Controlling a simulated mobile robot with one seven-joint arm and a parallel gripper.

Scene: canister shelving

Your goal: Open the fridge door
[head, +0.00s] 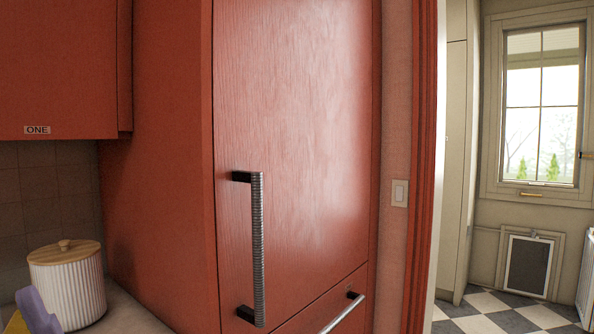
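The fridge door (310,130) is a tall red wood-grain panel in the middle of the head view. It is shut, flush with the red cabinet around it. Its handle (258,250) is a vertical ribbed metal bar on dark mounts, low on the door's left side. Nothing touches the handle. My gripper is not in view.
A lower red drawer with a metal bar handle (343,314) sits below the door. A white ribbed canister (68,288) with a wooden lid stands on the counter at left, beside a purple object (37,311). A doorway opens at right onto a checkered floor (500,312).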

